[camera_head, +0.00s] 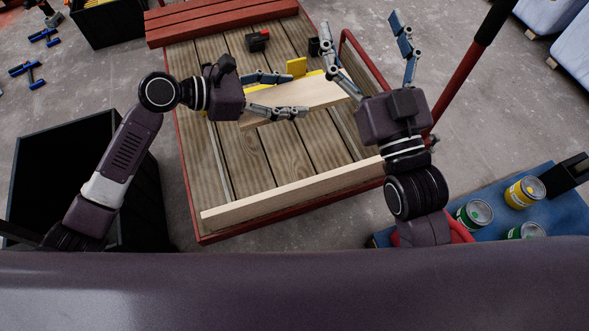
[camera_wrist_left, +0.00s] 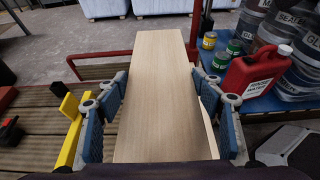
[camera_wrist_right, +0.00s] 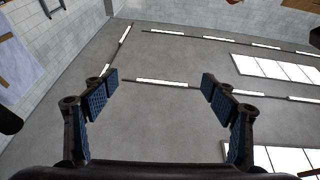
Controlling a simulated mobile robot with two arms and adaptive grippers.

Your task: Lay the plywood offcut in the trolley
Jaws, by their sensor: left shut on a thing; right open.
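The plywood offcut (camera_head: 322,92) is a flat pale board, held over the plank deck. My left gripper (camera_head: 296,95) is shut on it, with fingers along both long sides; in the left wrist view the board (camera_wrist_left: 160,75) runs away between the blue finger pads. My right gripper (camera_head: 362,32) is open and empty, fingers pointing up, right of the board's far end. I cannot tell for certain which thing is the trolley; the plank deck (camera_head: 250,150) has a red frame and red rail.
A pale batten (camera_head: 290,190) lies along the deck's near edge, red battens (camera_head: 220,24) at its far edge. A yellow piece (camera_head: 297,66) and a red-black tool (camera_head: 257,40) are behind the board. Cans stand on a blue surface (camera_head: 480,235) at right. A black crate (camera_head: 60,150) is left.

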